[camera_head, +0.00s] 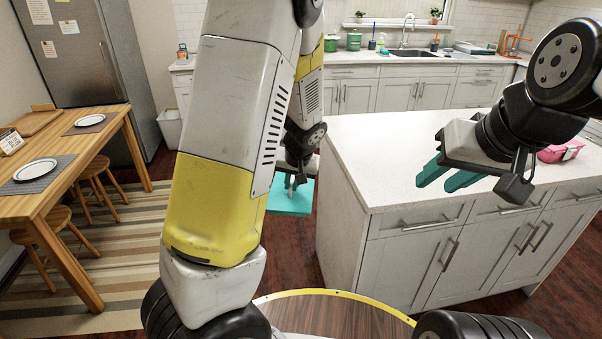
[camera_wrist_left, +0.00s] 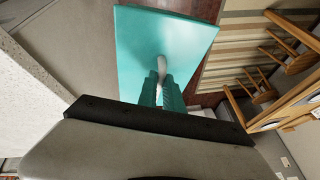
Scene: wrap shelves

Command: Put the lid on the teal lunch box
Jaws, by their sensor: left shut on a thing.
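A flat teal piece (camera_head: 290,200), which looks like the lid, hangs in the air left of the kitchen island. In the left wrist view the teal piece (camera_wrist_left: 140,45) shows a pale handle (camera_wrist_left: 162,65) on its face. My left gripper (camera_head: 290,186) is shut on that handle; its teal fingers also show in the left wrist view (camera_wrist_left: 160,84). My own arm hides part of the head view around it. My right gripper (camera_head: 440,180) is open and empty above the island top. I cannot make out a teal lunch box in either view.
The white island (camera_head: 385,150) has a mostly clear top, with a pink case (camera_head: 560,152) at its right. A wooden table (camera_head: 60,175) with plates and stools stands at the left. Dark floor and a striped rug (camera_head: 105,260) lie between.

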